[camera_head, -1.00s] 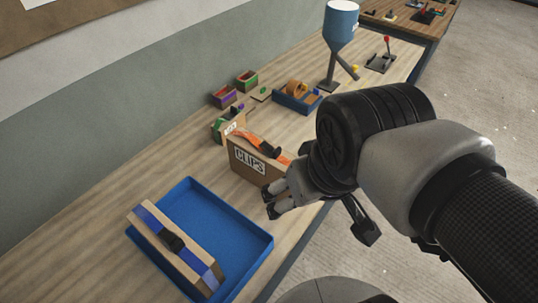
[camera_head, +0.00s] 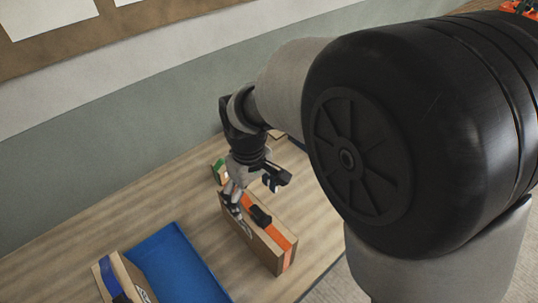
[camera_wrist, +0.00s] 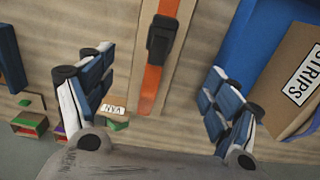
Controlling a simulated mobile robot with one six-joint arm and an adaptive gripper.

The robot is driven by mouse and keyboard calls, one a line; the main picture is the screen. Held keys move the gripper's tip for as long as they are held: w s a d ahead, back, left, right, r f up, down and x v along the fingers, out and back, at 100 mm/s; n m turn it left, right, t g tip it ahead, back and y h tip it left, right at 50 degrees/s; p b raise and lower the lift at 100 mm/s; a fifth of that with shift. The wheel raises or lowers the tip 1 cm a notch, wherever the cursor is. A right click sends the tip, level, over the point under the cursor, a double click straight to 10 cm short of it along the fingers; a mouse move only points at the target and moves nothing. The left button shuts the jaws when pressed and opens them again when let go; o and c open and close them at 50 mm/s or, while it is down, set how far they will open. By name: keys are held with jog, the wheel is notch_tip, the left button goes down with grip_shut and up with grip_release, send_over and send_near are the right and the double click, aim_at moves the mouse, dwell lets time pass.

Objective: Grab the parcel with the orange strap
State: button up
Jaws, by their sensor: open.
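The parcel with the orange strap (camera_head: 281,238) is a brown box standing on the workbench, with a black buckle on top. My gripper (camera_head: 248,197) is above it in the head view, pointing down, and hides part of its far end. In the wrist view my gripper (camera_wrist: 160,72) is open and empty, with one finger on each side of the orange strap (camera_wrist: 152,88) and black buckle (camera_wrist: 161,38). I cannot tell how far the fingertips are above the box or whether they touch it.
That box shows a STRIPS label in the wrist view (camera_wrist: 287,84). Small coloured bins (camera_wrist: 30,124) lie beyond the parcel. Bare bench (camera_head: 165,205) lies behind the tray.

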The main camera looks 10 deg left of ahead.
aim_at(254, 209)
notch_tip(254, 209, down, 9)
jog(key=shift+f+b, duration=0.1)
jog(key=shift+b, duration=1)
jog(key=f+b, duration=0.1)
jog(key=f, duration=0.4)
jog(key=shift+w+b, duration=0.2)
jog(key=shift+b, duration=0.2)
jog(key=shift+c, duration=0.2)
jog(key=c, duration=1.5)
jog(key=shift+c, duration=0.3)
jog(key=shift+r, duration=0.1)
